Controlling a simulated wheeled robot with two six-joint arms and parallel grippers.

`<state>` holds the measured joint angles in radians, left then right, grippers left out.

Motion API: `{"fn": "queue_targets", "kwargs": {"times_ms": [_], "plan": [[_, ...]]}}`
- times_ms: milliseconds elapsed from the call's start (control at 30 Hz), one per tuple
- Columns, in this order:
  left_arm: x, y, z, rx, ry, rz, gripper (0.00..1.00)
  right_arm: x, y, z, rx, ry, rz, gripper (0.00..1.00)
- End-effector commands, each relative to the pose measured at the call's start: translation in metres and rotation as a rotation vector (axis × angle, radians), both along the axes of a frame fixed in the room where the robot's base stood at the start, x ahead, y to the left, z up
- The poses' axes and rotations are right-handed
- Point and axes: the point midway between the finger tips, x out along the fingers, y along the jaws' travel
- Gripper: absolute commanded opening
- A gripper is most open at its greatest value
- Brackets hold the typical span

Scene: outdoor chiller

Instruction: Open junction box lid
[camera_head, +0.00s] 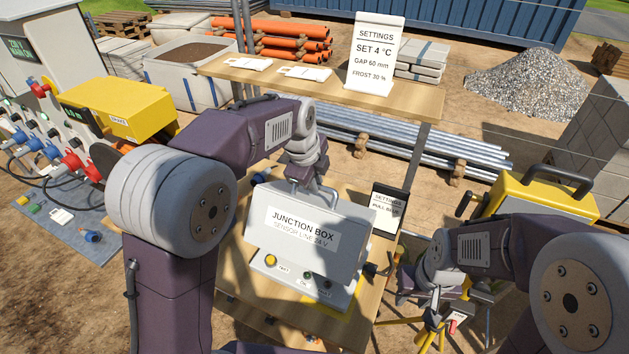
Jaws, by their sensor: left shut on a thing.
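The junction box (262,257) is light grey and stands on a wooden table. Its lid (340,246), labelled "JUNCTION BOX SENSOR LINE 24 V", faces me with a tilt. I cannot tell how far the lid stands open. My right gripper (436,304) hangs to the right of the box, apart from it, and its jaw opening is unclear.
A wooden shelf (335,90) with a settings sign (375,52) stands behind the box. A dark settings panel (386,210) is just right of it. A yellow case (540,200) stands at the right, near my right arm. A control cabinet with cables is at the left.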

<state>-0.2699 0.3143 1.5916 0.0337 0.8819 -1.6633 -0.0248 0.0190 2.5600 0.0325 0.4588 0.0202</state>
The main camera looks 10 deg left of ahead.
Motion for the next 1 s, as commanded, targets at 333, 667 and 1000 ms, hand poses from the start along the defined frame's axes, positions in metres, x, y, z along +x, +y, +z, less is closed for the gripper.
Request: {"fn": "queue_targets", "kwargs": {"times_ms": [333, 667, 1000], "plan": [[0.001, 0.001, 0.001, 0.001, -0.003, 0.001, 0.0, 0.0, 0.0, 0.0, 0.0, 0.0, 0.0, 0.36], [0.006, -0.001, 0.007, 0.0, -0.004, 0.0, 0.0, 0.0, 0.0, 0.01, 0.0, 0.0, 0.0, 0.36], [0.036, -0.012, 0.029, -0.001, -0.004, 0.0, 0.0, 0.0, 0.0, 0.056, 0.0, 0.0, 0.0, 0.36]]}}
